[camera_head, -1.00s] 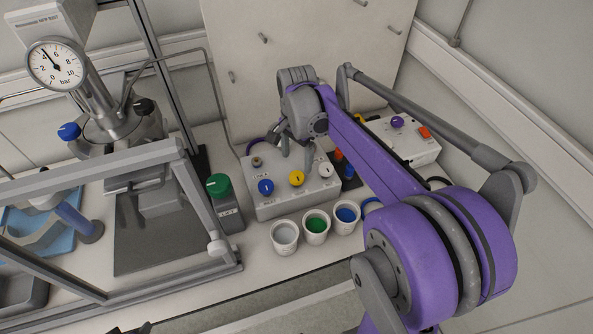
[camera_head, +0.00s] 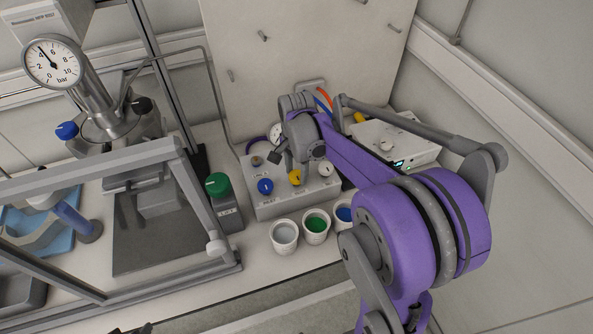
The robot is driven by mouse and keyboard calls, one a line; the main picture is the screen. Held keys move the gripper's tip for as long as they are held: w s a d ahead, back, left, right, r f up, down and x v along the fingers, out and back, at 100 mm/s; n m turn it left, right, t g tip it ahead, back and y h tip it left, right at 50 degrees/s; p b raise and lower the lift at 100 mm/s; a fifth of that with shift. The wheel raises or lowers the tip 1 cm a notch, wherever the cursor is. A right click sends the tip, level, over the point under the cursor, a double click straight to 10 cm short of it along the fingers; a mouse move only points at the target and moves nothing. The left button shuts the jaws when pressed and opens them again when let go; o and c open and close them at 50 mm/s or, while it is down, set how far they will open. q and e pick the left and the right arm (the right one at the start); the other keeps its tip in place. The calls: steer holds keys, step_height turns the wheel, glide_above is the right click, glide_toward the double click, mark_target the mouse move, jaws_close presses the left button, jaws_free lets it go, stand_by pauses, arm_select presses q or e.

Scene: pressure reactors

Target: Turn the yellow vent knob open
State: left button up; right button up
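The yellow vent knob (camera_head: 295,178) sits in the middle of a grey valve box (camera_head: 292,203), between a blue knob (camera_head: 265,186) and a white knob (camera_head: 325,169). My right gripper (camera_head: 289,164) reaches down over the box, fingers spread. One finger is left of and above the yellow knob; the other is close at its upper right and partly covers it. I cannot tell whether it touches. Small dark shapes at the bottom edge (camera_head: 143,328) may be my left gripper.
Three cups stand before the box, holding grey (camera_head: 285,236), green (camera_head: 316,225) and blue contents; my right arm partly hides the blue one (camera_head: 344,214). A reactor frame (camera_head: 190,190) fills the left. A white device (camera_head: 386,140) stands right.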

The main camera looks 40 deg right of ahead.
jaws_close()
steer(key=shift+n, duration=0.3)
steer(key=n+b, duration=0.1)
steer(key=n, duration=0.2)
steer(key=shift+n, duration=0.4)
steer(key=n, duration=0.4)
steer(key=n+b, duration=0.1)
steer(key=n, duration=0.4)
steer(key=shift+n, duration=2.3)
